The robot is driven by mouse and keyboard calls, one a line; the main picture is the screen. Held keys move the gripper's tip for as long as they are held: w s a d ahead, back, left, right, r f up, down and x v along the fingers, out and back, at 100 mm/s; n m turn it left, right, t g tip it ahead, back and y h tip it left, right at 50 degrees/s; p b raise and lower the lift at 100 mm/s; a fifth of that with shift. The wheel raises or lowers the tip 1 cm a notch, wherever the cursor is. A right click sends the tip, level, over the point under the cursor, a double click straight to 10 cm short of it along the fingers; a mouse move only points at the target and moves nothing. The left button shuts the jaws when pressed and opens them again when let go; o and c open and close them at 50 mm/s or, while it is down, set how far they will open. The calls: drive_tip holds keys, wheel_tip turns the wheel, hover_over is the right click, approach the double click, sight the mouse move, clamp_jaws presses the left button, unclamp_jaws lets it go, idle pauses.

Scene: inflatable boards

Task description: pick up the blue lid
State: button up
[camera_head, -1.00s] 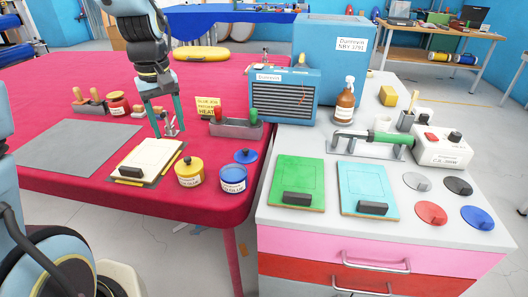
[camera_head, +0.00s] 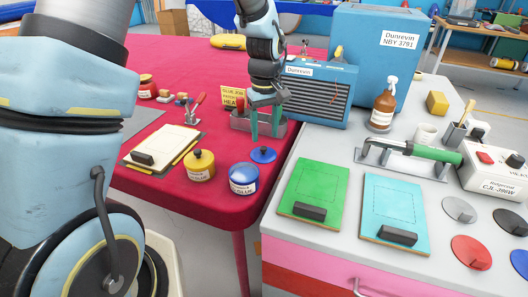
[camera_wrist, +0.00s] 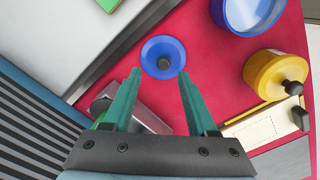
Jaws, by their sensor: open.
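The blue lid (camera_head: 263,155) lies flat on the red tablecloth, beside the open-topped blue glue jar (camera_head: 243,178). In the wrist view the lid (camera_wrist: 163,57) is a blue disc with a dark knob, just beyond and between my fingertips. My gripper (camera_head: 265,136) points down with its teal fingers apart and nothing between them. It also shows in the wrist view (camera_wrist: 160,76). In the head view it hangs in front of the grey tool tray, behind the lid. Another blue disc (camera_head: 519,262) lies on the white cabinet at the right edge.
A yellow glue jar (camera_head: 200,165) stands left of the blue jar. The grey tray (camera_head: 240,122) and the blue heater box (camera_head: 318,92) stand close to my gripper. Green (camera_head: 313,188) and cyan (camera_head: 395,208) boards lie on the cabinet.

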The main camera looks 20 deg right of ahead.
sight(263, 147)
drive_tip(key=shift+s+a+f+p, duration=0.15)
drive_tip(key=shift+f+p, duration=0.15)
drive_tip(key=shift+f, duration=0.75)
drive_tip(key=shift+w+a+f+p, duration=0.1)
drive_tip(key=shift+f+p, duration=0.15)
drive_tip(key=shift+f, duration=0.75)
clamp_jaws()
